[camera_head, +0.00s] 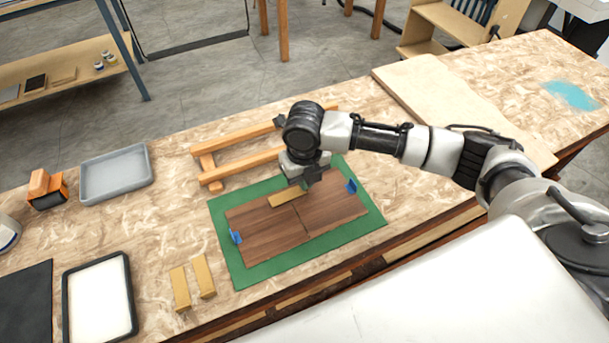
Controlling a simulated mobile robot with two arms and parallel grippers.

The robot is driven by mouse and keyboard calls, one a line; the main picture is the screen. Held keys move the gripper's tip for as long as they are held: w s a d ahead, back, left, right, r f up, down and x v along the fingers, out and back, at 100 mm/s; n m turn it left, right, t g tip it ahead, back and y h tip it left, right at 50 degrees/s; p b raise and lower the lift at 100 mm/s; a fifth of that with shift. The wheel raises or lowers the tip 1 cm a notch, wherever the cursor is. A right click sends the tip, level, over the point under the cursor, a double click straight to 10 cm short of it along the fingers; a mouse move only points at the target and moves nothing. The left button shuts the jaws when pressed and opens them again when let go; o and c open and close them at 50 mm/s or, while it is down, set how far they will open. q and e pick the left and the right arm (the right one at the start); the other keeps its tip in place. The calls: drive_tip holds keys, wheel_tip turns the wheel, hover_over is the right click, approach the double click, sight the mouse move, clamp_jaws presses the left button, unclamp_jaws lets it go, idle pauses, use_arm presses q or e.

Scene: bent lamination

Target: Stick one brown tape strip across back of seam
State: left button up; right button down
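Two brown wood veneer pieces (265,232) lie side by side on a green mat (225,215). Their seam (301,218) runs from the far edge toward the near edge. A tan-brown tape strip (285,198) sits over the far end of the seam, crossing it; I cannot tell whether it is pressed flat. My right gripper (305,181) points down right at this strip's right end, and its fingertips are too small and dark to read. Two more tan strips (180,288) (204,277) lie on the table left of the mat. My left gripper is not in view.
Blue tabs (235,236) (352,187) sit at the veneer's left and right ends. A wooden frame (240,163) lies behind the mat. A grey tray (116,173), an orange-black tool (46,190) and a white-filled black tray (99,298) stand left. A pale board (430,95) lies at right.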

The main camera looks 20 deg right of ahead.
idle(0.3)
drive_tip(key=c, duration=1.3)
unclamp_jaws()
drive_tip(key=shift+o, duration=0.5)
drive_tip(key=o, duration=0.4)
drive_tip(key=shift+r+p, duration=3.05)
drive_tip(key=shift+p, duration=0.2)
drive_tip(key=shift+f, duration=0.1)
